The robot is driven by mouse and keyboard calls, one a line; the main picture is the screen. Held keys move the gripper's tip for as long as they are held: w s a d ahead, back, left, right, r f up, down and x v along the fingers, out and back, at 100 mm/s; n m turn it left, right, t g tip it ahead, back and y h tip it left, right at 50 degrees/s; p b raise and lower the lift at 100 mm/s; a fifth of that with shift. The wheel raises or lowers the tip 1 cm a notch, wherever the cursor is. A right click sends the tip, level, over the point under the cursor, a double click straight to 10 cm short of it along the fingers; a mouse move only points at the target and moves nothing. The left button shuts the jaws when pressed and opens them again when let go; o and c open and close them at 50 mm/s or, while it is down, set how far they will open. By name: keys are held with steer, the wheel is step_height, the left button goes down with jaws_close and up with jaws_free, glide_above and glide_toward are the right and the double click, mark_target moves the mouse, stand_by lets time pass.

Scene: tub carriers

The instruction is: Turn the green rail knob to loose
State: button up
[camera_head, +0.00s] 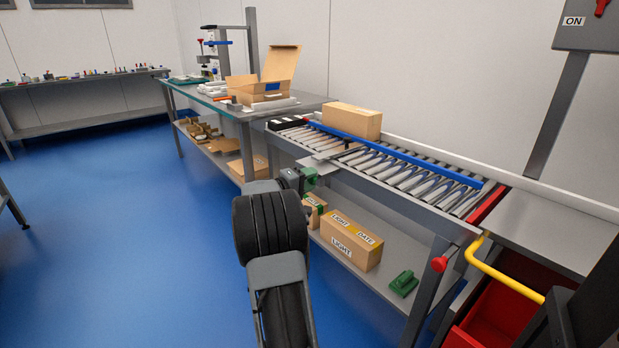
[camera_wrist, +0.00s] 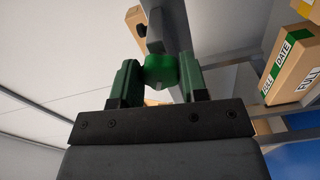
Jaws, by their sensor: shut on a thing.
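The green rail knob (camera_wrist: 161,69) sits between the two green fingers of my gripper (camera_wrist: 158,82) in the wrist view. The fingers are shut on it from both sides, and a grey rail part shows just behind it. In the head view my gripper (camera_head: 309,179) reaches the front side of the roller conveyor (camera_head: 400,183), near its left end. The knob itself is hard to make out there, hidden by the gripper. I cannot tell from the frames how far the knob is turned.
A blue rail (camera_head: 400,155) runs along the rollers, with a carton (camera_head: 351,120) behind it. Below, a shelf holds a labelled carton (camera_head: 350,240) and a green object (camera_head: 404,284). A red knob (camera_head: 439,264) and yellow handle (camera_head: 500,270) stick out at the right. Blue floor is free at left.

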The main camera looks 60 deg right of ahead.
steer(key=shift+n+p, duration=6.65)
steer(key=shift+n, duration=1.95)
steer(key=o, duration=0.9)
steer(key=shift+a, duration=0.1)
